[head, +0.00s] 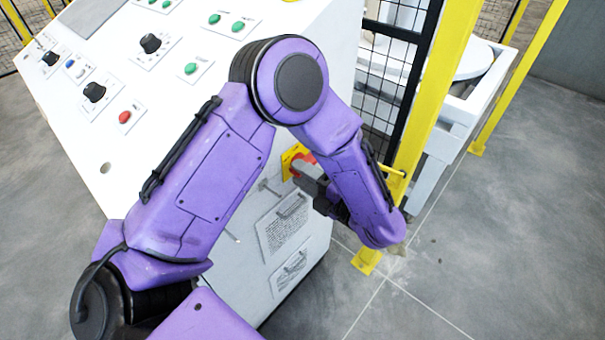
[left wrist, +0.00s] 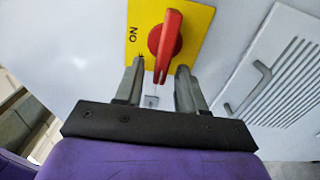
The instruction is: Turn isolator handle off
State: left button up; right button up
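The isolator handle (left wrist: 166,45) is a red rotary handle on a yellow plate (left wrist: 198,22), and "ON" is printed at the plate's left. In the left wrist view the handle stands nearly upright, tilted slightly. My left gripper (left wrist: 158,85) is open, with one finger on each side below the handle's lower end. The fingers look apart from the handle. In the head view my left gripper (head: 308,180) is at the cabinet's side face, in front of the red handle (head: 303,163), and partly hides it and the yellow plate (head: 288,158). My right gripper is not in view.
The white control cabinet (head: 215,75) has knobs and buttons on its sloped top. A vent and a small handle (left wrist: 255,85) are right of the plate in the left wrist view. A yellow fence post (head: 432,95) with black mesh stands close to my left forearm.

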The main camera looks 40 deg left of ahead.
pick_arm(q)
jog(key=d+b, duration=0.1)
jog(key=d, duration=0.8)
jog(key=shift+s+d+b, duration=0.3)
jog(key=shift+s+d, duration=0.1)
